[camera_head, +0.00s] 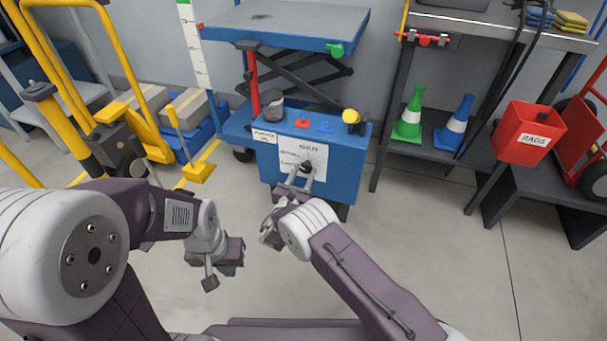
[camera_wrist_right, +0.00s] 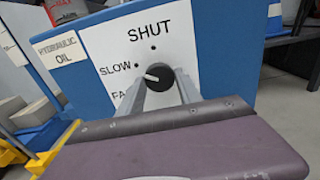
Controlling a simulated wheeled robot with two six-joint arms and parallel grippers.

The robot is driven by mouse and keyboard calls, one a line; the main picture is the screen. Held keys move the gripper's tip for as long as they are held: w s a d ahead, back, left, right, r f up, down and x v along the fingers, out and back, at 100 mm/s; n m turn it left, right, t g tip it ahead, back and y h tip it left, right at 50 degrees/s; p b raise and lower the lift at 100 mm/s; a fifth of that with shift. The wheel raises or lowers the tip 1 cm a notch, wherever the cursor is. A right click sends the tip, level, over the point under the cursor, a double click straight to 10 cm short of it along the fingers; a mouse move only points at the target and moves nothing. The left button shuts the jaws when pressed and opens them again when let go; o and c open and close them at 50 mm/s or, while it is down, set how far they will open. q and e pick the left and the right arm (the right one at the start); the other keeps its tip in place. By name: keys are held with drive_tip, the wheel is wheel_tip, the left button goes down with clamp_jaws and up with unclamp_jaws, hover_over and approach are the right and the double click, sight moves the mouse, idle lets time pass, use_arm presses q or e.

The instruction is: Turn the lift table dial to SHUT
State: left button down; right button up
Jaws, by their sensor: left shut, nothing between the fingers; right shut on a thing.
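The lift table dial (camera_wrist_right: 160,76) is a round black knob on a white plate (camera_wrist_right: 110,42) marked SHUT, SLOW and a partly hidden third label starting "FA". Its white pointer mark faces left, close to the SLOW dot. The plate is on the front of the blue box of the lift table (camera_head: 345,160). My right gripper (camera_head: 303,174) is shut on the dial, one finger on each side of it; the fingers also show in the right wrist view (camera_wrist_right: 168,95). My left gripper (camera_head: 222,277) is shut and empty, low over the floor to the left.
Yellow-handled equipment (camera_head: 198,172) stands to the left. Green (camera_head: 410,118) and blue (camera_head: 456,125) cones and a red RAGS bin (camera_head: 527,135) are to the right. A black container (camera_head: 272,103) and yellow knob (camera_head: 351,116) are on the blue box. Floor in front is clear.

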drive_tip(key=shift+m, duration=0.3)
drive_tip(key=m+p, duration=0.1)
drive_tip(key=m, duration=0.4)
drive_tip(key=shift+m, duration=0.4)
drive_tip(key=m, duration=0.5)
drive_tip(key=shift+a+p, duration=0.1)
drive_tip(key=shift+p, duration=0.3)
drive_tip(key=shift+m, duration=0.4)
drive_tip(key=o, duration=1.3)
drive_tip(key=shift+o, duration=0.2)
drive_tip(key=shift+r, duration=0.1)
